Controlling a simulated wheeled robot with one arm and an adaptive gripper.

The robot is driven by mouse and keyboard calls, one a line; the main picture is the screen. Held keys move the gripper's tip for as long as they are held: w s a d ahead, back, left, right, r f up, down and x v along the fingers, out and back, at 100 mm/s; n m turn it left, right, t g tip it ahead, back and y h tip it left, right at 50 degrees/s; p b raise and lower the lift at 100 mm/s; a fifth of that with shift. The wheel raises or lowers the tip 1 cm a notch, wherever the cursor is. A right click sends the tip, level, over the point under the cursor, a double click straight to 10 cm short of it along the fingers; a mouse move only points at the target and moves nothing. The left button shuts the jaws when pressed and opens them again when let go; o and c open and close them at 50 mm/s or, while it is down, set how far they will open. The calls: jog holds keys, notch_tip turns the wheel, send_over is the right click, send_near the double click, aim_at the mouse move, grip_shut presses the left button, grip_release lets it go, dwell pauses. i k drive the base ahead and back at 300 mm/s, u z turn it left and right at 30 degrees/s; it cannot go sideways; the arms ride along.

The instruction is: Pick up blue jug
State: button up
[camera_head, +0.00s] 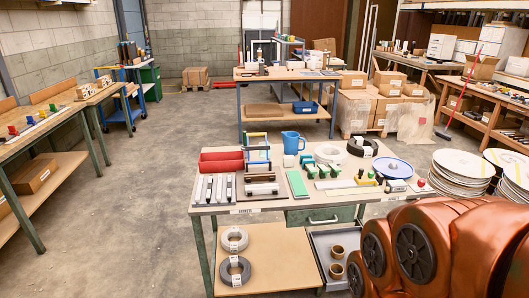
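The blue jug (291,142) stands upright at the back edge of the near workbench (215,208), with its handle toward the right. A small pale block and a white piece stand close in front of it and to its right. My copper-coloured arm fills the lower right corner of the view. My gripper is not in view, and nothing is seen touching the jug.
A blue-and-green frame (257,150) stands left of the jug, beside red bins (221,161). Stacked white discs (462,164) stand further right. Floor at left is clear.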

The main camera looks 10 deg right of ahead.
aim_at(290, 139)
jog(key=u, duration=0.4)
jog(key=i, duration=0.4)
jog(key=u, duration=0.7)
jog(key=i, duration=1.45)
jog(key=z, duration=0.9)
